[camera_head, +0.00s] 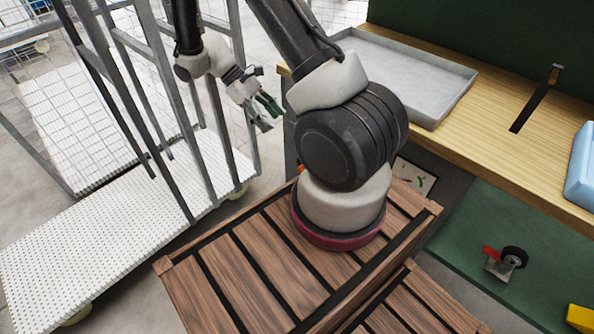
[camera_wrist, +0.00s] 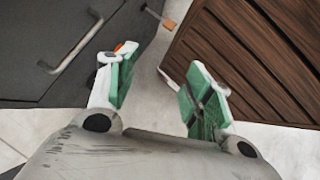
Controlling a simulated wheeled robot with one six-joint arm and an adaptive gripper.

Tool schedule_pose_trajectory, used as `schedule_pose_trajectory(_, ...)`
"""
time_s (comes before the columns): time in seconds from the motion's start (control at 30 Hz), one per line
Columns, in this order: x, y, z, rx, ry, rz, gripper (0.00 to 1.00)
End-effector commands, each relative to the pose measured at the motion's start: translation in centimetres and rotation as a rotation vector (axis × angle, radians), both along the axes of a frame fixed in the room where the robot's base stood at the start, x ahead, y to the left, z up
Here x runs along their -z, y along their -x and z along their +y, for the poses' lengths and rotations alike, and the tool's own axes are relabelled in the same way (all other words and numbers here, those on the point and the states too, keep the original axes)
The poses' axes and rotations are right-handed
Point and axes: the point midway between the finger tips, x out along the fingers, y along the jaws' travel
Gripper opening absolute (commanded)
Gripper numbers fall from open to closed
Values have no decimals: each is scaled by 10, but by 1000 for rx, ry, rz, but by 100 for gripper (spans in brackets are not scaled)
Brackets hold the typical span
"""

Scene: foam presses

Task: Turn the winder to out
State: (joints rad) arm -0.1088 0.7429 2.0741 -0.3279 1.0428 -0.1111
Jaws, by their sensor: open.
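My gripper (camera_head: 266,112) hangs open and empty to the left of my arm's base, near the grey shelf posts. In the wrist view its two green-padded fingers (camera_wrist: 160,95) stand wide apart with bare floor between them. A thin rod with an orange end (camera_wrist: 168,23), possibly the winder, sticks out from the dark cabinet beyond the fingertips, apart from them. A small orange spot (camera_head: 301,169) shows beside my base in the head view; I cannot tell if it is the same part. Another orange bit (camera_wrist: 120,47) shows at the left finger. The winder's setting cannot be read.
A dark cabinet (camera_wrist: 60,40) with a bar handle (camera_wrist: 75,45) is at the left in the wrist view, a brown slatted crate (camera_wrist: 240,50) at the right. A wooden bench (camera_head: 500,107) holds a grey tray (camera_head: 455,85). A white perforated shelf (camera_head: 100,235) stands left.

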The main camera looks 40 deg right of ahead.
Motion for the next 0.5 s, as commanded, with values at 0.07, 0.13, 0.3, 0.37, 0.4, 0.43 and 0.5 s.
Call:
schedule_pose_trajectory(0.07,42,-4,-6,-76,10,95,51)
schedule_pose_trajectory(0.13,77,-7,-12,-150,14,172,51)
schedule_pose_trajectory(0.3,166,-6,-28,-340,12,366,51)
schedule_pose_trajectory(0.37,198,-2,-35,-413,7,437,51)
schedule_pose_trajectory(0.4,220,2,-40,-463,2,485,51)
schedule_pose_trajectory(0.43,236,4,-43,-500,-2,522,51)
schedule_pose_trajectory(0.5,272,11,-51,-590,-13,605,51)
